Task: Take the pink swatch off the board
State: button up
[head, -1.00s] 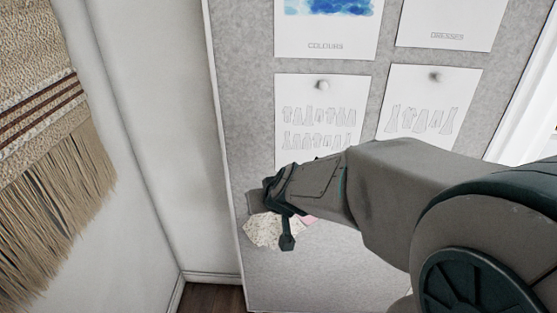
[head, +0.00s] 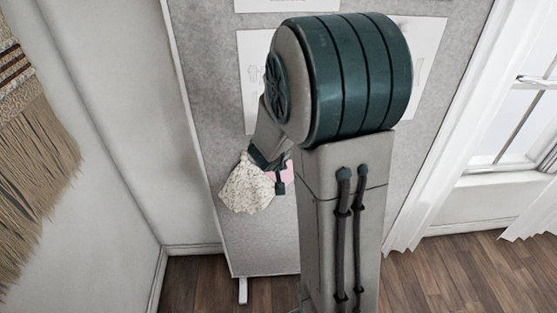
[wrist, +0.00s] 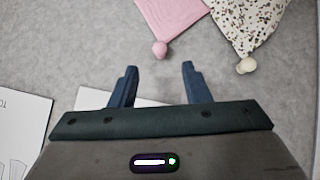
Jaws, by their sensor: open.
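The pink swatch (wrist: 172,20) hangs on the grey board (wrist: 60,50), with a pink round pin (wrist: 160,48) at its corner in the wrist view. In the head view only a small part of the pink swatch (head: 288,171) shows beside my arm. My gripper (wrist: 157,70) is open and empty. In the wrist view its two fingers point toward the pink swatch, with the pin appearing just beyond and between the fingertips. In the head view my gripper (head: 268,178) is partly hidden behind my arm and overlaps the swatches.
A speckled cream swatch (wrist: 248,22) with a cream pin (wrist: 245,65) hangs right beside the pink one. Paper sheets (wrist: 20,125) are on the board near my gripper. A fringed wall hanging (head: 35,150) is at the left, a window (head: 520,110) at the right.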

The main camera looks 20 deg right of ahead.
jog(key=b+x, duration=0.2)
jog(key=x, duration=0.4)
grip_shut()
jog(key=shift+s, duration=0.15)
jog(key=shift+s+a, duration=0.25)
jog(key=shift+s, duration=0.35)
jog(key=shift+s+a, duration=0.25)
jog(key=shift+s, duration=0.3)
jog(key=shift+s, duration=0.1)
